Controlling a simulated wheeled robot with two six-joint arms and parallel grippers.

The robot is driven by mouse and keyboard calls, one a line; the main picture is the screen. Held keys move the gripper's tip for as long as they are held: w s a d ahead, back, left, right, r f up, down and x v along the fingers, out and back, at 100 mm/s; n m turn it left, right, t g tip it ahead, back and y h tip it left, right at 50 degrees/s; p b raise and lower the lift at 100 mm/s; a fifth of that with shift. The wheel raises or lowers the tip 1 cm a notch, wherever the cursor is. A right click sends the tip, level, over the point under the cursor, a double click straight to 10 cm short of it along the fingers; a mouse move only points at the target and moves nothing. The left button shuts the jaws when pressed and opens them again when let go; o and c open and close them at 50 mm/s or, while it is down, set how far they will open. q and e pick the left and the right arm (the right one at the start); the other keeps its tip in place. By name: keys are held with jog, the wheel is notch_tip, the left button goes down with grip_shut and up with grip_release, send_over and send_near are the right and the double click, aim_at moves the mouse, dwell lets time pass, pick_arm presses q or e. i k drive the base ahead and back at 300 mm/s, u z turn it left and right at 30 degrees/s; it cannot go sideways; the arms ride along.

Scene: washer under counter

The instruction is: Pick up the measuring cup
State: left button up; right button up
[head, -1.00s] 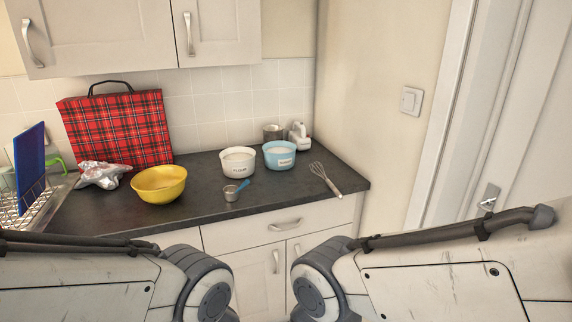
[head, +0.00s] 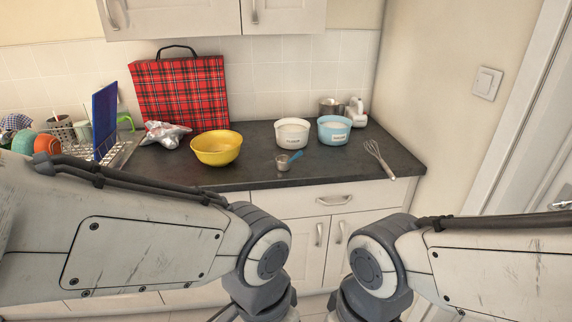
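The measuring cup (head: 284,163) is a small metal cup with a blue handle. It stands near the front edge of the dark countertop (head: 340,167), in front of the white bowl and right of the yellow bowl. Its handle points up and to the right. Both of my arms show in the lower part of the head view, bent at joints in front of the cabinets. Neither gripper is in the picture, and nothing of mine touches the cup.
A yellow bowl (head: 217,149), a white bowl (head: 292,132), a light-blue bowl (head: 334,130) and a whisk (head: 379,158) stand or lie around the cup. A red plaid bag (head: 182,95) and a dish rack (head: 118,150) are at left. The counter around the cup is clear.

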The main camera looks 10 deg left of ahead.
aim_at(290, 159)
jog(key=u, duration=0.5)
jog(key=i, duration=1.25)
jog(key=z, duration=0.1)
